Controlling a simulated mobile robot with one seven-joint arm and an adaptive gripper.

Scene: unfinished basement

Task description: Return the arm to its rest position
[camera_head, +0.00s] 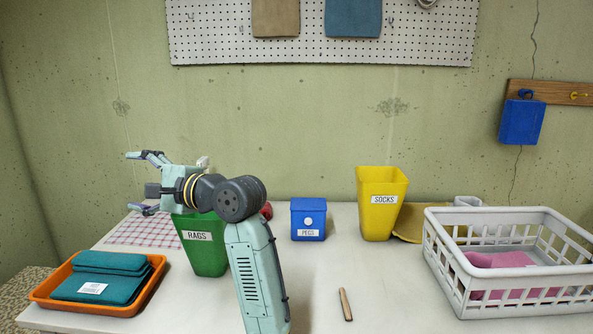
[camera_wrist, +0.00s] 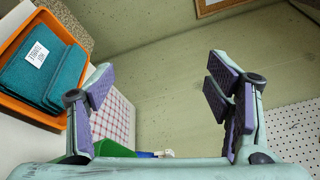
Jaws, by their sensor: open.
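My gripper (camera_head: 146,183) is open and empty in the head view, raised at the left above the table and pointing left. In the wrist view its two purple-padded fingers (camera_wrist: 163,88) stand wide apart with nothing between them. My arm rises from the front of the table and bends left at a dark joint. It covers part of the green bin (camera_head: 205,258) labelled RAGS, which stands below and behind the wrist. The green bin also shows at the bottom of the wrist view (camera_wrist: 114,149).
An orange tray (camera_head: 40,300) with folded teal cloths is at the left. A blue PEGS box (camera_head: 308,231), yellow SOCKS bin (camera_head: 380,222) and white basket (camera_head: 470,290) holding pink cloth stand rightward. A wooden peg (camera_head: 345,304) lies in front. The table's middle is mostly clear.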

